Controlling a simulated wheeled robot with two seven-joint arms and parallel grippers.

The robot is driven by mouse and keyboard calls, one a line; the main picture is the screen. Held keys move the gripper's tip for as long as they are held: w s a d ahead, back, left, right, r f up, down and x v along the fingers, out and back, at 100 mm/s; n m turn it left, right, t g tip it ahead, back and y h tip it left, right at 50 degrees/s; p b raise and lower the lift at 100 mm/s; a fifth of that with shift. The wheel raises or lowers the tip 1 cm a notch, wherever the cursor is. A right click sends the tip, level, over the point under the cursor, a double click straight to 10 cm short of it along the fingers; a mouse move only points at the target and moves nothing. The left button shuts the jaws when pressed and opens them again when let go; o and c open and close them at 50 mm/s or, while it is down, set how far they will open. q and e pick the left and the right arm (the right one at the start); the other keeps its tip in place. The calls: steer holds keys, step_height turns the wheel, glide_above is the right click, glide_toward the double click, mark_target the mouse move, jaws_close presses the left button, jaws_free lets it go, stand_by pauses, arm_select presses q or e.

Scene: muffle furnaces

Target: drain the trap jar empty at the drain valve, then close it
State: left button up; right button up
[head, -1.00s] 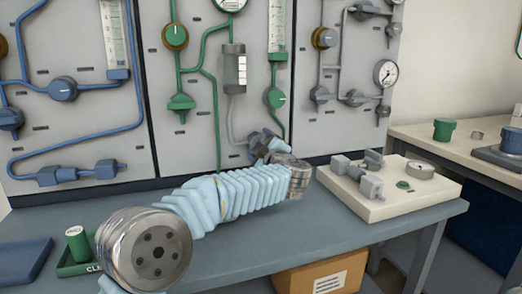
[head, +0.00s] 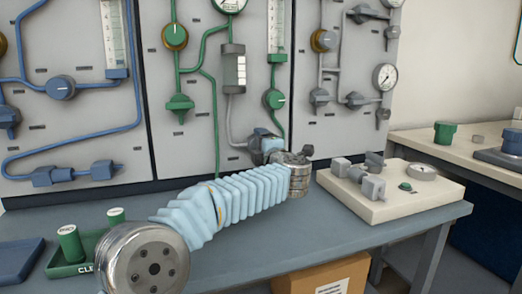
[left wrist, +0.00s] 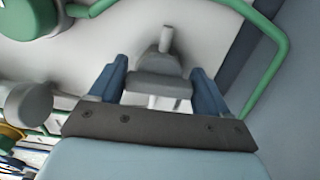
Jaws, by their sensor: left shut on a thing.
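The trap jar (head: 234,72), a grey-capped cylinder with a clear window, hangs upright on the middle panel with green pipes. Its liquid level is too small to tell. A grey tube runs from its bottom to the drain valve, which is mostly hidden behind my left gripper (head: 265,145) in the head view. In the left wrist view, the grey drain valve handle (left wrist: 160,84) sits between the two blue fingers of my left gripper, which is shut on it. Whether the valve is open cannot be told. My right gripper is not in view.
A green tray (head: 66,270) with green cylinders (head: 70,244) stands on the bench at left, beside a blue tray (head: 18,258). A white block with fittings (head: 385,205) stands at right. Pipes and knobs (head: 274,99) surround the jar. The front middle bench (head: 270,235) is clear.

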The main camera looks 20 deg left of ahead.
arm_select(q)
steer(key=shift+f, duration=0.15)
steer(key=o, duration=1)
steer(key=shift+c, duration=0.2)
steer(key=shift+s, duration=0.1)
steer(key=b+v, duration=0.1)
steer(key=v, duration=1.2)
steer(key=shift+s+d, duration=0.25)
